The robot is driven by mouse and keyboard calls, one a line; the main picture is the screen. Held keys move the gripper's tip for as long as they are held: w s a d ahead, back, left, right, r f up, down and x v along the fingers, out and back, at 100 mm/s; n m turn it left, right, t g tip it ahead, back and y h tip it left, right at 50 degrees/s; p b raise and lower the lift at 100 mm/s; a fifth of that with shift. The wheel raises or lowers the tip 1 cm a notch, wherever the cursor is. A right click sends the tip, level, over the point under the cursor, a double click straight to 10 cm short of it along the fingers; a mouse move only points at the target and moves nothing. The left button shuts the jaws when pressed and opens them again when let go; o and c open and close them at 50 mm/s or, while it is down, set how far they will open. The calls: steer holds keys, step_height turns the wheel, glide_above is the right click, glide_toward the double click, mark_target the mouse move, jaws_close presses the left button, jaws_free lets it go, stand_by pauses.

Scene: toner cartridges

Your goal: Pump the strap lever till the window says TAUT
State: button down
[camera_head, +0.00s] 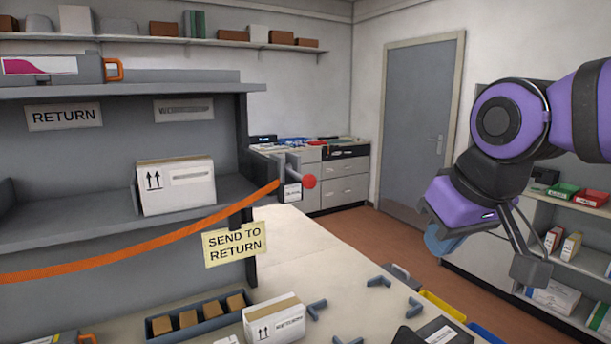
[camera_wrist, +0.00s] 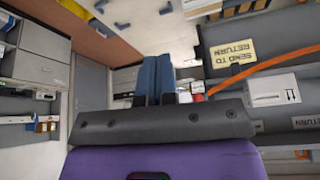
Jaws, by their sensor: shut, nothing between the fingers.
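The orange strap (camera_head: 150,243) runs across the front of the grey shelf and rises to a grey ratchet (camera_head: 292,168) at the shelf's right post. The lever ends in a red knob (camera_head: 310,181) that sticks out to the right. A small pale plate (camera_head: 292,191) shows under the lever; I cannot read any word on it. My gripper (camera_head: 441,243) hangs in the air right of the knob, well apart from it. In the wrist view its blue fingers (camera_wrist: 155,76) are together with nothing between them. The strap (camera_wrist: 266,65) also shows there, upside down.
A "SEND TO RETURN" sign (camera_head: 235,245) hangs on the shelf below the strap. A white carton (camera_head: 176,186) stands on the shelf. Another carton (camera_head: 273,318), a tray of brown boxes (camera_head: 195,316) and grey brackets (camera_head: 379,281) lie on the table. The air between knob and gripper is clear.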

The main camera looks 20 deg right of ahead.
steer(key=w+a+r+m+g, duration=0.1)
steer(key=w+r, duration=0.4)
steer(key=w, duration=0.3)
steer(key=w+a+r+m+g, duration=0.1)
steer(key=w+a+r+g, duration=0.1)
steer(key=w+r, duration=0.35)
steer(key=m+g, duration=0.3)
glide_toward(309, 175)
steer(key=shift+s+d, duration=0.35)
steer(key=shift+d, duration=0.1)
steer(key=shift+w+a+f+y, duration=0.1)
steer(key=shift+w+y, duration=0.2)
steer(key=shift+w, duration=0.3)
steer(key=shift+s+a+f, duration=0.1)
steer(key=shift+s+f, duration=0.05)
steer(key=shift+f, duration=1.55)
steer(key=shift+s+a+f, duration=0.1)
steer(key=shift+s+f, duration=0.05)
steer(key=shift+f, duration=1.6)
steer(key=shift+f, duration=0.1)
